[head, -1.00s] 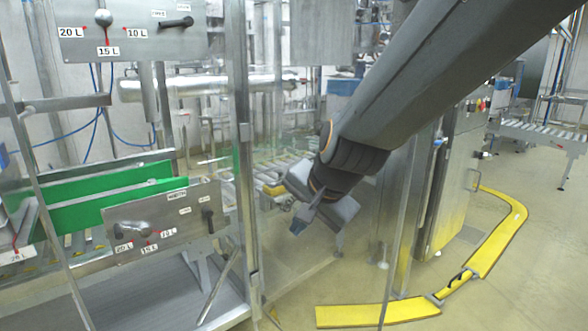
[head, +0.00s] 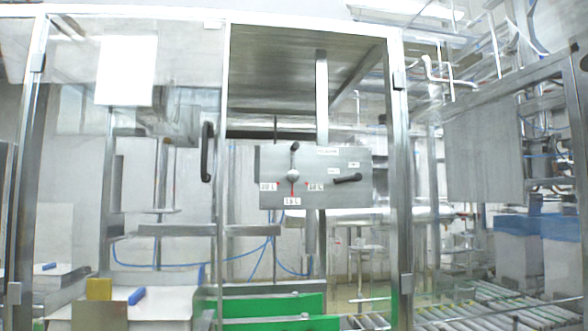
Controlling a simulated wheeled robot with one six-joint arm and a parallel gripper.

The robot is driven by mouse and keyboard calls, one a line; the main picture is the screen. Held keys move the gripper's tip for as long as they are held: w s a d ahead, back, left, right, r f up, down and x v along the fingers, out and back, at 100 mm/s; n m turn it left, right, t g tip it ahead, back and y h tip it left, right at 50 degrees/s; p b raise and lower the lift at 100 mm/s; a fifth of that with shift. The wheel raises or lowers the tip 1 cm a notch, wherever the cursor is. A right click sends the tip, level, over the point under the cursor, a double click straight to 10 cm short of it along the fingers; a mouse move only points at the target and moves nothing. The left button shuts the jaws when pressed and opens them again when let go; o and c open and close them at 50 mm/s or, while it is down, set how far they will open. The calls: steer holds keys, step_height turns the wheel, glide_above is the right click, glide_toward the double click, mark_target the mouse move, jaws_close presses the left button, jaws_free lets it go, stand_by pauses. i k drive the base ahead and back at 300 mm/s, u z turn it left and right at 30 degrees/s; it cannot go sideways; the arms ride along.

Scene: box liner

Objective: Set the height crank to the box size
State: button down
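A grey metal panel (head: 330,195) hangs in the middle of the head view, inside the machine frame. It carries a crank (head: 293,177) with a round hub and an arm pointing up to a dark knob. Below and around the hub are white labels: 20 L at left, 15 L (head: 292,201) at the bottom and 10 L at right. A red mark below the hub points down at 15 L. A black lever (head: 347,179) sits on the right half of the panel, roughly level. The panel's title label is too small to read. My gripper is out of view.
A clear door with a black handle (head: 207,150) stands left of the panel. Metal posts (head: 400,180) frame the opening. Green guides (head: 270,306) lie below the panel, with a roller conveyor (head: 500,305) at the lower right. A yellow block (head: 99,289) is at lower left.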

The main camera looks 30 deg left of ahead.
mark_target(293, 176)
steer(key=u, duration=0.55)
steer(key=k, duration=0.4)
steer(key=u, duration=0.7)
steer(key=i, duration=0.45)
steer(key=z, duration=0.05)
